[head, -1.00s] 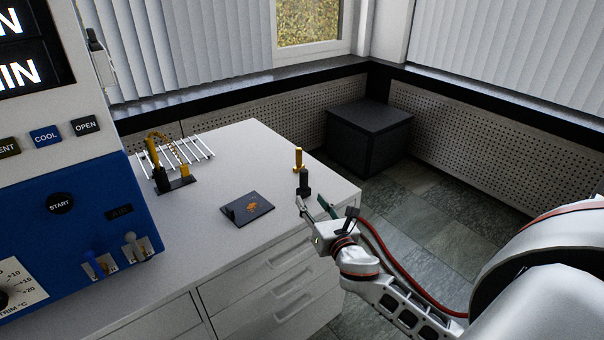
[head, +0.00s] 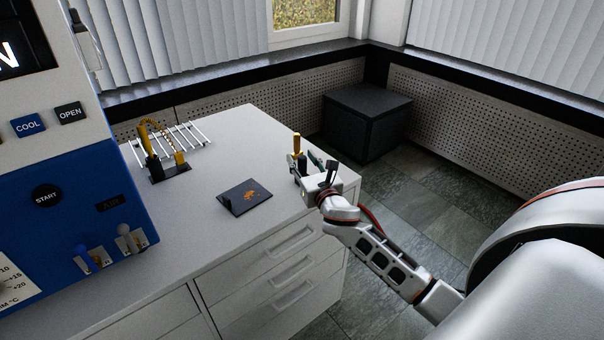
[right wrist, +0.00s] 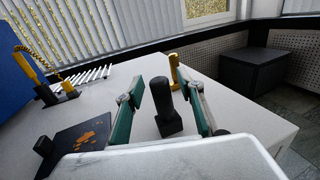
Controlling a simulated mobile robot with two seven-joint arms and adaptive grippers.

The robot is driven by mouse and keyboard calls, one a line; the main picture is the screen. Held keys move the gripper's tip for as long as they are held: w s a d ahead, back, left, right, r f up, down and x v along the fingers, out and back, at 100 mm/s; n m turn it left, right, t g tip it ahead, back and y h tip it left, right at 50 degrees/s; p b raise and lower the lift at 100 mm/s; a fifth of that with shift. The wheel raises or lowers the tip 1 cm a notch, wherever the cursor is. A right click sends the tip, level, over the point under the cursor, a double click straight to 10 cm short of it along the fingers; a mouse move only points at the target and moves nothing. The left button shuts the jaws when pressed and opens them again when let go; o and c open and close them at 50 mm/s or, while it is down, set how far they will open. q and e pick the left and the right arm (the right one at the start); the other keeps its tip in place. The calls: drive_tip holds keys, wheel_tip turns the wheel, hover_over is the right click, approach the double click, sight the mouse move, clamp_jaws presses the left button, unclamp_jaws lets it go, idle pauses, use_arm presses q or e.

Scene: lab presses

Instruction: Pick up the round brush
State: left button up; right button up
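A black upright piece with a round handle and a wider, block-like foot (right wrist: 166,108) stands on the white counter. A yellow upright piece (right wrist: 175,68) stands just behind it, and also shows in the head view (head: 296,143). I cannot tell for certain from the shapes which is the round brush; no bristles show. My right gripper (head: 308,164) is open at the counter's right end. In the right wrist view its green-padded fingers (right wrist: 165,90) lie on either side of the black piece, with a gap visible at the left. My left gripper is out of view.
A dark plate with orange marks (head: 245,198) lies left of the gripper. A white rack (head: 190,140) and a yellow-and-black stand with a chain (head: 152,150) are farther back. A blue-and-white machine (head: 70,210) stands at left. The counter's right edge is close.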

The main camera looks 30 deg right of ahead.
clamp_jaws()
